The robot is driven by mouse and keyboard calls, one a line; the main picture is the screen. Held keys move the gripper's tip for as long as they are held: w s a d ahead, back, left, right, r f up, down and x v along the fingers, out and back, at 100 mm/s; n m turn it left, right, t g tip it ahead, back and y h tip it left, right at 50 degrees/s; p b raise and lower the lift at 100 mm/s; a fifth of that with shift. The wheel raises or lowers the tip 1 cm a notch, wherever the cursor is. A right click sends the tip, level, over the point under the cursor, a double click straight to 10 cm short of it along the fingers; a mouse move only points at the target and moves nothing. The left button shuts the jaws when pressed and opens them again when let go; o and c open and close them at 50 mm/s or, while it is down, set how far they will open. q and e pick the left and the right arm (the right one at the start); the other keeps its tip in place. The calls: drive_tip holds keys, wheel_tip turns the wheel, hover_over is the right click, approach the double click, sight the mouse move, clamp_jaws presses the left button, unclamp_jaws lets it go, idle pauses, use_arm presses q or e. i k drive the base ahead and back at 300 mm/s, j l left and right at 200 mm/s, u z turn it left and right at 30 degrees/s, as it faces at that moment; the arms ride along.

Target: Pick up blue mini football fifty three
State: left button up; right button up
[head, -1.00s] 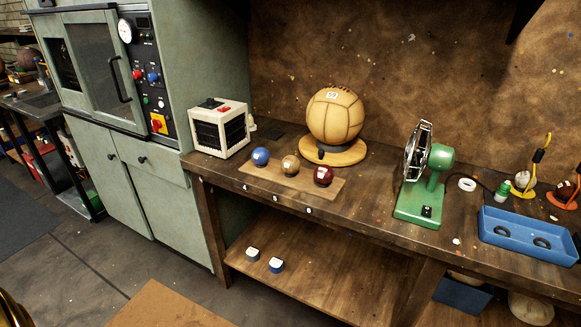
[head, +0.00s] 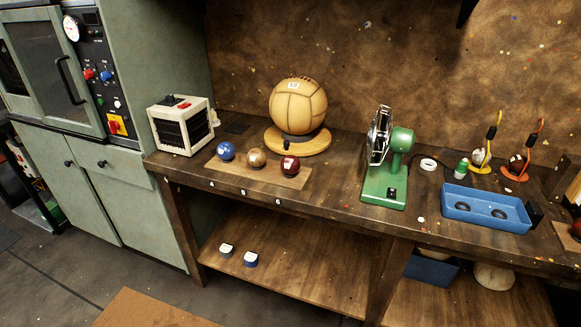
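A small blue ball (head: 226,151) sits at the left end of a wooden board (head: 243,178) on the workbench, above the label 4. A tan ball (head: 256,158) sits beside it in the middle, and a dark red ball (head: 290,165) sits at the right end. Any number on the blue ball is too small to read. Neither of my grippers shows in the head view.
A white heater box (head: 181,125) stands left of the board. A large tan ball (head: 298,105) on a round wooden base is behind it. The bench's front edge is clear.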

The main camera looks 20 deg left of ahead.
sight(226, 150)
drive_tip(key=u, duration=0.95)
